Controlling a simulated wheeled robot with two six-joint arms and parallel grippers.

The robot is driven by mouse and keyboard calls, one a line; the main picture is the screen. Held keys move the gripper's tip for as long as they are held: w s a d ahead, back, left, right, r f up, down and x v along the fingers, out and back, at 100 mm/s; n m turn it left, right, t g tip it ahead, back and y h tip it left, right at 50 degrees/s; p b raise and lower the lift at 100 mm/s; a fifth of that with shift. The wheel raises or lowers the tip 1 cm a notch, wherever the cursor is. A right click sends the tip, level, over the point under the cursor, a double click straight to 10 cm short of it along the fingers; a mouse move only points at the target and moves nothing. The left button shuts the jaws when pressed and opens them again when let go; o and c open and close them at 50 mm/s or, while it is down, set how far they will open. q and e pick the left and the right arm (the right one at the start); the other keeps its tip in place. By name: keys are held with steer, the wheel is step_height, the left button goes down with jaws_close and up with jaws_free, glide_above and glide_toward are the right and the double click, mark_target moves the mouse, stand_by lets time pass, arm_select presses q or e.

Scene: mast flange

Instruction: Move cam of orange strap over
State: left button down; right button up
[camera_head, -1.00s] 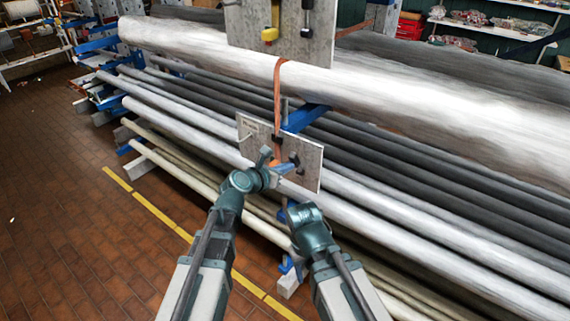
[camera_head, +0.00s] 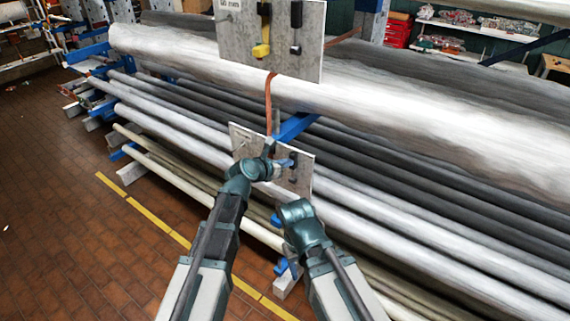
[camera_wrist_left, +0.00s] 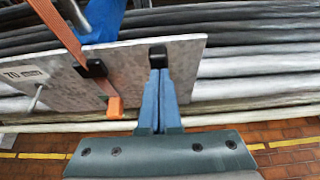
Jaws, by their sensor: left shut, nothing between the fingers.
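The orange strap (camera_head: 268,100) hangs over the big white tube down to a lower grey plate (camera_head: 303,178). In the left wrist view the strap (camera_wrist_left: 62,28) runs to a black cam (camera_wrist_left: 92,69) on the plate, and an orange end piece (camera_wrist_left: 115,106) sticks out below it. A second black fitting (camera_wrist_left: 158,56) on the plate is right of the strap. My left gripper (camera_head: 285,163) is shut and empty in front of the plate; in the wrist view its blue fingers (camera_wrist_left: 158,78) point at this fitting. Whether they touch it is unclear. My right gripper is hidden beyond its wrist.
An upper grey plate (camera_head: 302,66) carries a yellow-ended lever (camera_head: 261,50) and a black one (camera_head: 296,46). Long white and dark tubes lie on a blue rack (camera_head: 296,126) behind the plates. A brown tiled floor (camera_head: 70,220) is open at left.

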arm_select(q)
steer(key=shift+w+r, duration=0.1)
stand_by(0.3)
steer(key=r+p+v, duration=0.1)
steer(key=p+v, duration=0.6)
steer(key=v, duration=0.6)
steer(key=shift+d, duration=0.15)
steer(key=shift+w, duration=0.1)
